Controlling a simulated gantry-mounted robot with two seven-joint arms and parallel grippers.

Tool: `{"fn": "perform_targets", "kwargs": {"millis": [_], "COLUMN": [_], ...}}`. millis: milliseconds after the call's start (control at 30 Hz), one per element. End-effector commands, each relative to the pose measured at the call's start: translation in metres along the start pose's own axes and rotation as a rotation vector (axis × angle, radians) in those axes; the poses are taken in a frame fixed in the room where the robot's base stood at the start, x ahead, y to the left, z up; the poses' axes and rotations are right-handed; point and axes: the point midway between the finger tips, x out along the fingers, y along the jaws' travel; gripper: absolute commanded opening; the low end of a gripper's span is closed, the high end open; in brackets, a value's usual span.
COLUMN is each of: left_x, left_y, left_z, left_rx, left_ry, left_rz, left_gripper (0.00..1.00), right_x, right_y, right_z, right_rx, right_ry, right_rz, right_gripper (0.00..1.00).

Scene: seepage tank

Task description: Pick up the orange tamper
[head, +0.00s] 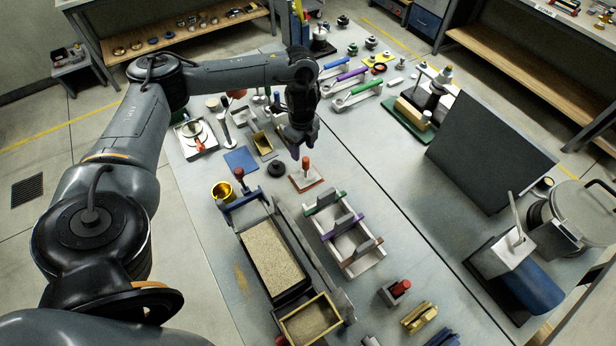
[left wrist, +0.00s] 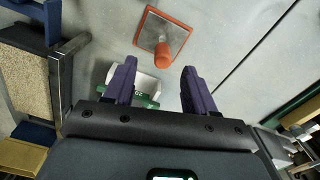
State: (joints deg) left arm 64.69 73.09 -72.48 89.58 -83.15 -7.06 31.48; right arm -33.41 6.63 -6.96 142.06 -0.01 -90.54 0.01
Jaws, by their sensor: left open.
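The orange tamper (head: 306,172) stands upright on the table, an orange handle on a flat square plate with an orange-brown edge. In the left wrist view the tamper (left wrist: 162,52) lies beyond the fingertips, its handle roughly in line with the gap between them. My left gripper (head: 302,150) points down just above and behind the tamper in the head view. In the left wrist view its two purple-grey fingers are spread wide with nothing held between them. My right gripper is not in view.
The sand-filled tank (head: 246,210) and the white tray with coloured dividers (head: 318,232) stand on the near side. A black round knob (head: 276,169) and a blue mat (head: 241,159) are left of the tamper. Clear table lies to its right.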

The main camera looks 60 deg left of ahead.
Motion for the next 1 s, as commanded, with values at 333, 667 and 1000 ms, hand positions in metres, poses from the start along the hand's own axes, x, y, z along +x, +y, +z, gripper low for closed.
{"fn": "perform_targets", "kwargs": {"millis": [333, 667, 1000], "left_x": [0.029, 0.068, 0.073], "left_y": [-0.001, -0.004, -0.004], "left_z": [-0.002, -0.004, -0.004], "left_rx": [0.002, 0.001, 0.002], "left_ry": [0.000, -0.001, 0.000], "left_rz": [0.000, 0.002, 0.000], "left_gripper": [0.56, 0.56, 0.56], "right_x": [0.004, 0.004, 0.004], "right_y": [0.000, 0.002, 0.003], "right_z": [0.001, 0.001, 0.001], "right_rx": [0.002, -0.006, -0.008], "right_ry": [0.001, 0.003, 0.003], "right_rz": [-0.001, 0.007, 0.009], "right_gripper": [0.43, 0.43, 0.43]}}
